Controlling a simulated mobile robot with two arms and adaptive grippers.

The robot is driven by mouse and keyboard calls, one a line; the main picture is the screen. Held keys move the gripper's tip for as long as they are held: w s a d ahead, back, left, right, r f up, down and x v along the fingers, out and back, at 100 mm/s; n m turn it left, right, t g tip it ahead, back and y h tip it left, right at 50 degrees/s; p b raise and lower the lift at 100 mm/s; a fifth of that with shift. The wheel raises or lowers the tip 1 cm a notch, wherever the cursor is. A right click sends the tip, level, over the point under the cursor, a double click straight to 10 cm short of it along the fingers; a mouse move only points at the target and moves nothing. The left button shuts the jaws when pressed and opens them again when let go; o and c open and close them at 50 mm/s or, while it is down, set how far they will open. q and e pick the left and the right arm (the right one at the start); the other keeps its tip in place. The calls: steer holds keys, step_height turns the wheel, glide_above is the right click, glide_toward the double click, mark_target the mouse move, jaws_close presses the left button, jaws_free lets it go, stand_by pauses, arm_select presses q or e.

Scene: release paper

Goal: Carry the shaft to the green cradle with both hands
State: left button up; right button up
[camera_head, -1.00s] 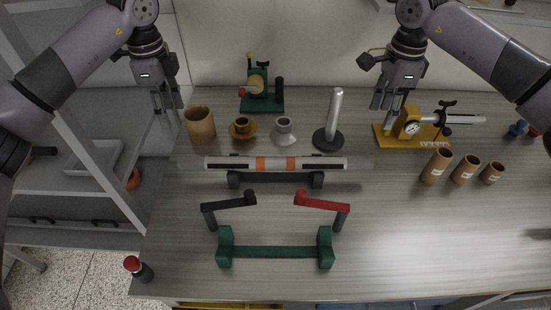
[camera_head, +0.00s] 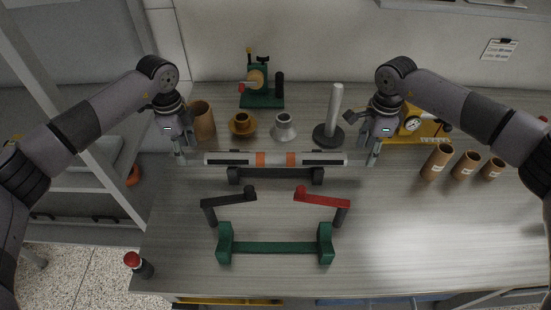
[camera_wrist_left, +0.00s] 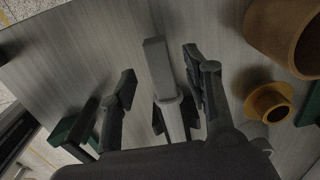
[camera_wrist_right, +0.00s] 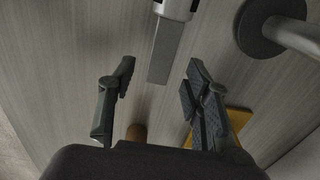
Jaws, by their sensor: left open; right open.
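The shaft (camera_head: 220,158), pale grey with orange bands and dark strips, lies level on the dark cradle (camera_head: 275,179). The green cradle (camera_head: 275,250) stands empty nearer the front. My left gripper (camera_head: 181,157) is open at the shaft's left end; in the left wrist view the shaft's flat end tab (camera_wrist_left: 158,65) shows between the spread fingers (camera_wrist_left: 160,82). My right gripper (camera_head: 373,160) is open at the right end; in the right wrist view the other flat tab (camera_wrist_right: 165,50) reaches between its spread fingertips (camera_wrist_right: 160,72).
A black lever (camera_head: 230,200) and a red lever (camera_head: 322,199) stand between the cradles. Behind the shaft are a brown cup (camera_head: 204,120), a flanged brown part (camera_head: 242,124), a grey funnel (camera_head: 284,128) and a rod on a base (camera_head: 335,110). Brown tubes (camera_head: 436,162) stand right.

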arm_select(q)
steer(key=shift+f, duration=1.4)
arm_select(e)
steer(key=shift+f, duration=1.35)
arm_select(q)
steer(key=shift+c, duration=0.6)
arm_select(e)
steer(key=shift+c, duration=0.6)
arm_select(q)
jaws_close()
arm_select(e)
jaws_close()
arm_select(q)
steer(key=shift+w+r, duration=0.15)
steer(key=shift+r, duration=0.15)
arm_select(e)
steer(key=shift+w+r, duration=0.15)
steer(key=shift+r, duration=0.1)
